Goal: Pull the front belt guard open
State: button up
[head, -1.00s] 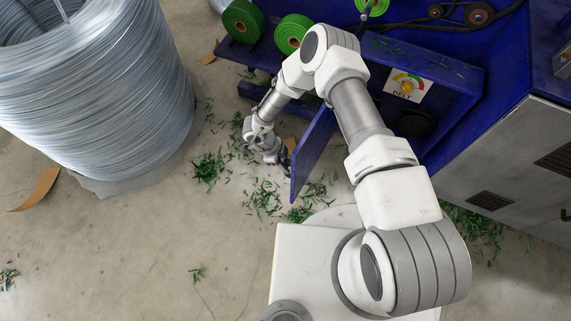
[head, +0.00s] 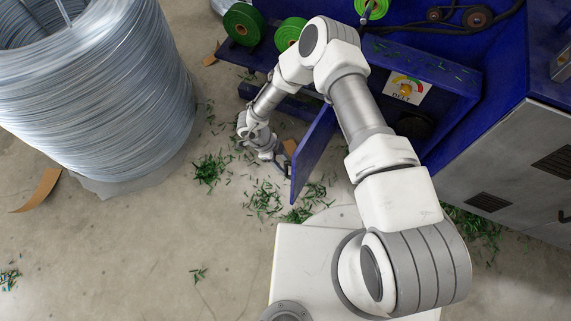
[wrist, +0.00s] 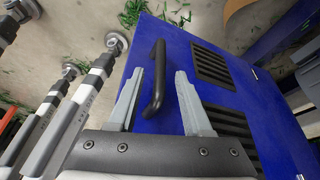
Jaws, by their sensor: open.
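The front belt guard is a blue panel (head: 313,155), standing swung out from the blue machine and seen nearly edge-on in the head view. In the wrist view its outer face (wrist: 185,60) shows a black bar handle (wrist: 157,75) and dark louvred vents. My gripper (head: 280,162) is at the left of the panel in the head view, close to it. In the wrist view my gripper (wrist: 158,88) is open, with one grey finger on each side of the handle. I cannot tell whether either finger touches it.
A large wire coil (head: 95,95) stands at left. Green clippings (head: 262,198) litter the concrete floor around the guard. Green spools (head: 243,22) sit at the machine's upper left. A dial plate marked BELT (head: 406,86) is on the machine. Floor left of the guard is mostly open.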

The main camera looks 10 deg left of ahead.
jog(key=p+v, duration=0.3)
jog(key=v, duration=1.1)
jog(key=shift+p, duration=0.35)
jog(key=shift+d, duration=0.15)
